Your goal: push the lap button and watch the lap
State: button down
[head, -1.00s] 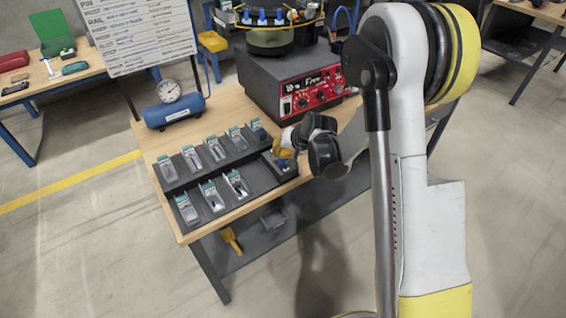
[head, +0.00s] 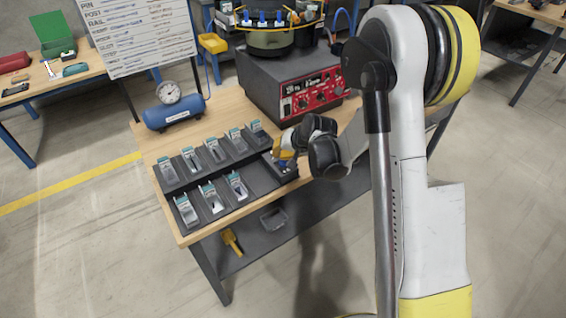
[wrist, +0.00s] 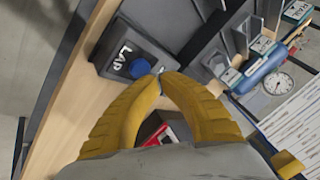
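The lap button is a blue round cap (wrist: 139,68) on a dark grey box (wrist: 108,60) marked LAP, in the wrist view. In the head view the box (head: 287,171) sits at the front edge of the wooden bench, right of the bin rack. My gripper (wrist: 159,72) has yellow fingers with their tips together, nothing clearly held. The tips overlap the right edge of the cap in the wrist view; I cannot tell whether they touch it. In the head view my gripper (head: 279,152) is just over the box. The bowl feeder (head: 268,40) stands behind on a dark control unit with a red panel (head: 313,92).
A black rack (head: 180,187) holds several labelled bins left of the box. A blue air tank (head: 175,112) with a gauge stands behind it. A whiteboard (head: 138,32) is at the back. Bare bench wood (head: 152,140) shows at the left.

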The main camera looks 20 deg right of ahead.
aim_at(280, 161)
jog(key=shift+f+b, duration=0.5)
jog(key=shift+b, duration=0.05)
jog(key=shift+f+b, duration=0.4)
jog(key=shift+b, duration=0.05)
dwell(0.6)
dwell(0.3)
jog(key=shift+r+p, duration=0.5)
jog(key=shift+r, duration=0.4)
jog(key=shift+r, duration=0.1)
jog(key=shift+r+p, duration=1.55)
jog(key=shift+r, duration=0.85)
